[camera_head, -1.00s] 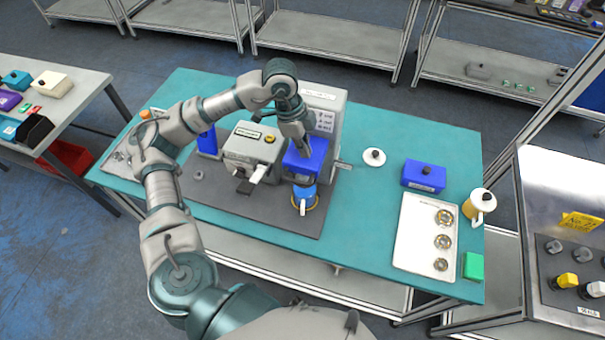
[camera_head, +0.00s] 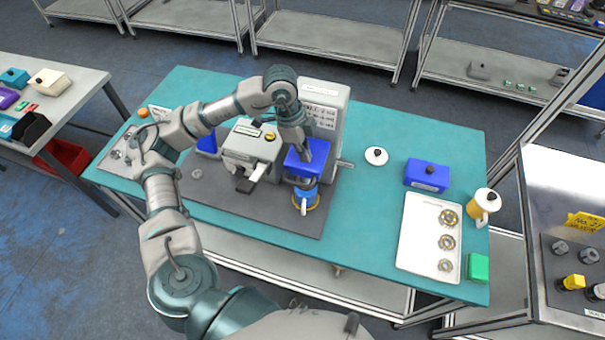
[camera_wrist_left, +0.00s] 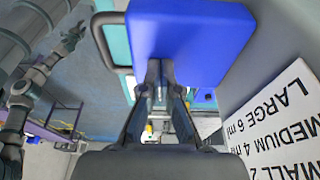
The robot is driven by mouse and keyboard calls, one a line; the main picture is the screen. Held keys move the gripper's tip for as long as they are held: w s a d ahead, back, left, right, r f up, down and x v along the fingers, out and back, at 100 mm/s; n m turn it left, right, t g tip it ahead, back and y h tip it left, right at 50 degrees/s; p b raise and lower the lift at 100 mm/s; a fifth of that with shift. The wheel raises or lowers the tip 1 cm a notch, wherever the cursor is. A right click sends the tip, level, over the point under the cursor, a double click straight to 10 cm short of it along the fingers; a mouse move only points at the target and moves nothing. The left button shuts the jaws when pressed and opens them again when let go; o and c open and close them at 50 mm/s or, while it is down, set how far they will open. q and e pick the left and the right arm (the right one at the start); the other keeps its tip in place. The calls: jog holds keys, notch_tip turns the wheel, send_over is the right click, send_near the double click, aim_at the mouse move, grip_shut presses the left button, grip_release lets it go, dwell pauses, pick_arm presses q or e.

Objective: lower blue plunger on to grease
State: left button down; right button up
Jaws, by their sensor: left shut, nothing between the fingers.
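The blue plunger block (camera_head: 296,160) is at the front of the grey dispensing machine (camera_head: 328,112), above a blue cup (camera_head: 305,192) with a white handle. The cup stands in an orange ring on the dark mat. The grease itself cannot be made out. My left gripper (camera_head: 308,152) is shut and points down at the blue block. In the left wrist view the blue block (camera_wrist_left: 190,35) fills the top, just beyond my closed fingertips (camera_wrist_left: 155,68). Nothing shows between the fingers, and whether they touch the block is unclear. My right gripper is out of view.
A second grey machine (camera_head: 250,150) stands left of the plunger. To the right are a white round lid (camera_head: 376,156), a blue box (camera_head: 428,173), a white tray (camera_head: 415,250) with several metal rings, and a yellow-white jug (camera_head: 484,205). The teal table between is clear.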

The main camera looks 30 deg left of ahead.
pick_arm(q)
jog(key=shift+a+f, duration=0.2)
jog(key=shift+f, duration=0.25)
jog(key=shift+a+r, duration=0.1)
jog(key=shift+r, duration=0.35)
notch_tip(320, 180, up, 8)
jog(key=p, duration=0.7)
jog(key=shift+r, duration=0.15)
